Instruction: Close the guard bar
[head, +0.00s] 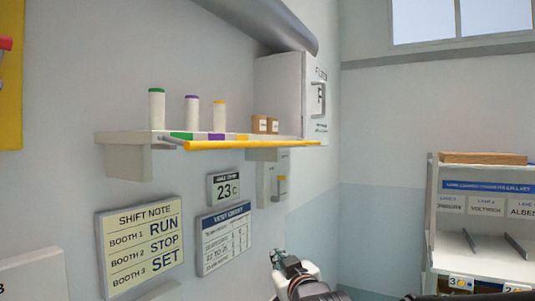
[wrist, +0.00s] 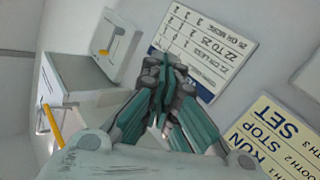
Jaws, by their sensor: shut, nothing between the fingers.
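The guard bar (head: 250,144) is a long yellow bar lying along the front edge of a wall shelf (head: 125,138). Part of a yellow bar, seemingly the same one, shows at the lower left of the wrist view (wrist: 53,127). My gripper (head: 278,256) is low in the head view, below the shelf and apart from the bar. In the wrist view my gripper (wrist: 163,62) has its teal fingers together with nothing between them. A wall sign lies behind the fingers there.
Wall signs (head: 140,248) are at left; a rack (head: 485,220) stands at right.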

